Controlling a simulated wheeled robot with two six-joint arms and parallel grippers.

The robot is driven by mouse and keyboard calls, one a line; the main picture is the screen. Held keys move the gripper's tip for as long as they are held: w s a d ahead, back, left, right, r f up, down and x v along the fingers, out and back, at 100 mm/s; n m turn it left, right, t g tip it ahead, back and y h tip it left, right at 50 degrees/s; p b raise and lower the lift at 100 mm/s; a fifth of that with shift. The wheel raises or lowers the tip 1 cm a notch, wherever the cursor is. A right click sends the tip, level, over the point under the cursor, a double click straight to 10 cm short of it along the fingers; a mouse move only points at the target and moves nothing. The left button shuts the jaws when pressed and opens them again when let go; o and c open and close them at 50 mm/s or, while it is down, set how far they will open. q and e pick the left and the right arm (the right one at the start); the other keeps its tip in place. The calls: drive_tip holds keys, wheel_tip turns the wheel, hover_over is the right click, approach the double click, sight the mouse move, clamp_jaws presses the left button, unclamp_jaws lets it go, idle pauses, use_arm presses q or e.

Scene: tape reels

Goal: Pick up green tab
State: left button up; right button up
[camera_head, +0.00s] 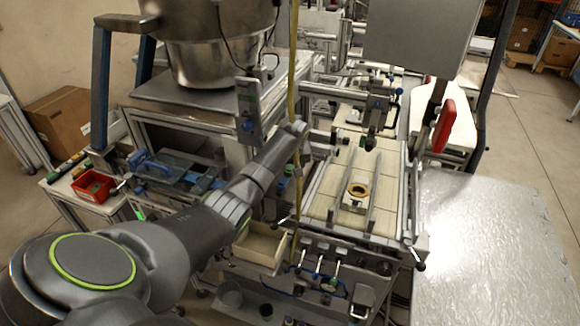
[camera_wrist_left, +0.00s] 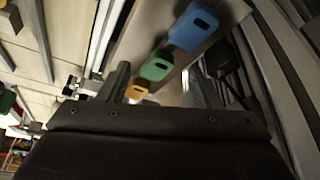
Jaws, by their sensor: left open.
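The green tab (camera_wrist_left: 157,66) shows in the left wrist view, flat with a dark slot in it. My right gripper is not in view.
A yellow pole (camera_head: 293,80) stands by my left forearm. A large metal bowl (camera_head: 205,62) is behind it. A bare metal table (camera_head: 490,255) lies at the right.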

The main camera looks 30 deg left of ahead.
sight(290, 170)
use_arm(q)
drive_tip(key=shift+x, duration=1.05)
drive_tip(key=shift+f, duration=0.1)
drive_tip(key=shift+c, duration=0.2)
drive_tip(key=c, duration=1.1)
